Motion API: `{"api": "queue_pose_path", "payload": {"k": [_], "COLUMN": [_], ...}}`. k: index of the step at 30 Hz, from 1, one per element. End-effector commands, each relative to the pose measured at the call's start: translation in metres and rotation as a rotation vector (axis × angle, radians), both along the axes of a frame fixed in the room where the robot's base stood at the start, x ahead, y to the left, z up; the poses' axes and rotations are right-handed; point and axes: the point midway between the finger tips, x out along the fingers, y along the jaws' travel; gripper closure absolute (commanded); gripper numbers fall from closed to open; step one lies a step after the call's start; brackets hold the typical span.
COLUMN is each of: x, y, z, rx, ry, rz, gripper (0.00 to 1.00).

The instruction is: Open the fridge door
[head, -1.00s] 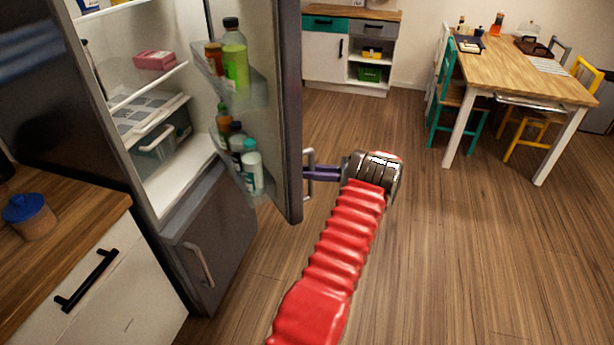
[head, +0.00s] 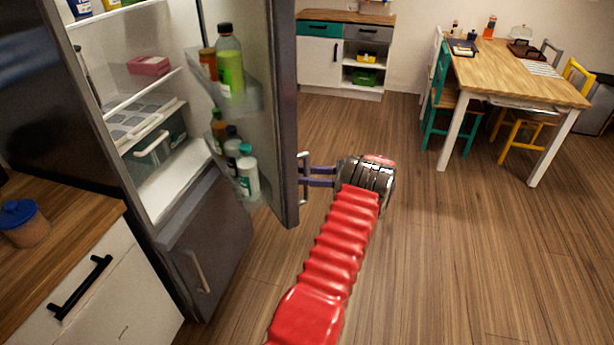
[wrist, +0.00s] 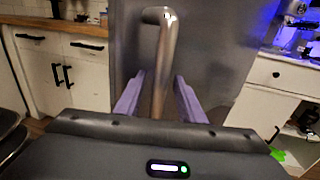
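The grey fridge door (head: 287,120) stands wide open at the left in the head view, its shelves of bottles facing the fridge interior (head: 150,95). Its metal bar handle (head: 302,190) is on the outer face and also shows in the wrist view (wrist: 162,50). My gripper (head: 311,177) is at the handle, with its two purple fingers spread apart. In the wrist view my gripper (wrist: 160,88) has one finger on each side of the bar, with gaps between, so it is around the handle but not clamped on it.
A lower fridge compartment door (head: 208,240) is shut. A wooden counter (head: 75,215) with a blue-lidded jar (head: 24,225) is at left. A dining table (head: 515,75) with chairs stands at back right. The floor (head: 430,260) right of my arm is clear.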

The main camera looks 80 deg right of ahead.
Motion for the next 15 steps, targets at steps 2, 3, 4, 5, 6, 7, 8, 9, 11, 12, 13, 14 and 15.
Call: {"api": "queue_pose_path", "payload": {"k": [2, 3, 4, 5, 6, 7, 8, 9, 11, 12, 13, 14, 15], "x": [-0.001, -0.002, -0.003, -0.005, -0.007, -0.01, -0.012, -0.017, -0.025, -0.031, -0.036, -0.041, -0.048], "y": [0.0, 0.0, 0.0, -0.001, -0.001, -0.001, -0.002, -0.002, -0.003, -0.004, -0.005, -0.006, -0.007], "z": [0.0, 0.0, 0.0, 0.0, -0.001, -0.001, -0.001, -0.001, -0.001, -0.001, -0.001, -0.001, -0.002], "rx": [0.0, 0.0, 0.0, 0.0, 0.0, 0.001, 0.001, 0.001, -0.001, -0.001, -0.001, -0.001, 0.0], "ry": [0.0, 0.0, 0.0, 0.0, 0.0, 0.0, 0.0, 0.001, 0.001, 0.001, 0.0, 0.0, 0.0], "rz": [0.0, -0.001, -0.001, -0.001, -0.002, -0.002, -0.002, -0.002, -0.003, -0.003, -0.003, -0.004, -0.004], "gripper": [0.64, 0.64, 0.64, 0.64, 0.64, 0.64, 0.64, 0.64, 0.64, 0.64, 0.64, 0.64, 0.64]}}
